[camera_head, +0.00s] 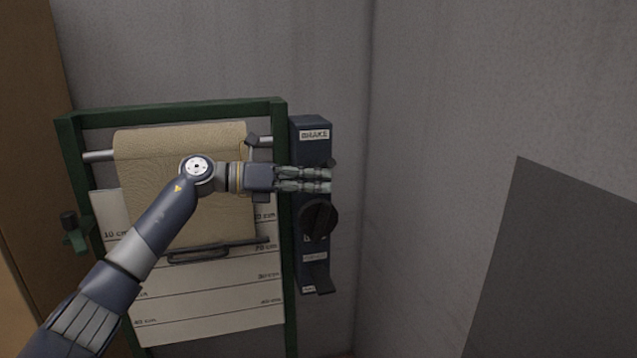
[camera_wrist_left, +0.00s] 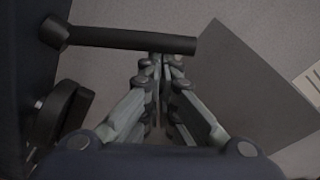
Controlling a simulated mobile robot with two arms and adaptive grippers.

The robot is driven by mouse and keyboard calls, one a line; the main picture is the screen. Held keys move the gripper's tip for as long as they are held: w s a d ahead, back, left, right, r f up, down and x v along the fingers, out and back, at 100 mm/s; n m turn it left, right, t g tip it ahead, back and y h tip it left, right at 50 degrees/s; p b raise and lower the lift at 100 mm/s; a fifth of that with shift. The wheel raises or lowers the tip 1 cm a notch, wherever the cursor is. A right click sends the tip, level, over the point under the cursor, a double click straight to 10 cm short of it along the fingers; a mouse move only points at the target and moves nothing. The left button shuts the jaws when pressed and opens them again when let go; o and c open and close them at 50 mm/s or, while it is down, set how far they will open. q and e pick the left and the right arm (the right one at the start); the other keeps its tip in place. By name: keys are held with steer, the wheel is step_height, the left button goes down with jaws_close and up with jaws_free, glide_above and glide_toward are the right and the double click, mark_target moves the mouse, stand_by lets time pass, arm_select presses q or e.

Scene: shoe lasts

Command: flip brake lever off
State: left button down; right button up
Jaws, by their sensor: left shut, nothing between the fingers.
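The brake box (camera_head: 314,152) is a tall dark blue panel with a white BRAKE label, fixed on the right side of a green frame. In the left wrist view the lever (camera_wrist_left: 120,39) is a black bar running right from a round pivot, close in front of my fingertips; I cannot tell whether they touch it. In the head view my fingers hide most of the lever. My left gripper (camera_head: 329,180) lies across the box below the label, pointing right. It is shut and empty, and its fingertips (camera_wrist_left: 164,60) are together. My right gripper is out of view.
A round black knob (camera_head: 318,219) sits just below my gripper on the box. The green frame (camera_head: 180,109) holds a roll of tan cloth (camera_head: 150,150) over a marked white board (camera_head: 210,315). Grey walls close in behind and right; a grey panel (camera_head: 560,270) stands lower right.

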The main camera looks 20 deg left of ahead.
arm_select(q)
steer(key=shift+w+a+r+p, duration=0.1)
steer(key=shift+r+p, duration=0.05)
steer(key=shift+r, duration=0.3)
steer(key=shift+w+r+p, duration=0.1)
steer(key=shift+r+p, duration=0.05)
steer(key=shift+r, duration=0.3)
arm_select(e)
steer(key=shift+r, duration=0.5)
arm_select(q)
steer(key=shift+r, duration=0.1)
step_height(320, 180, down, 4)
steer(key=s+d+b, duration=0.1)
steer(key=s+b, duration=0.1)
steer(key=b, duration=0.1)
steer(key=b+v, duration=0.3)
steer(key=v, duration=0.6)
steer(key=shift+r, duration=0.4)
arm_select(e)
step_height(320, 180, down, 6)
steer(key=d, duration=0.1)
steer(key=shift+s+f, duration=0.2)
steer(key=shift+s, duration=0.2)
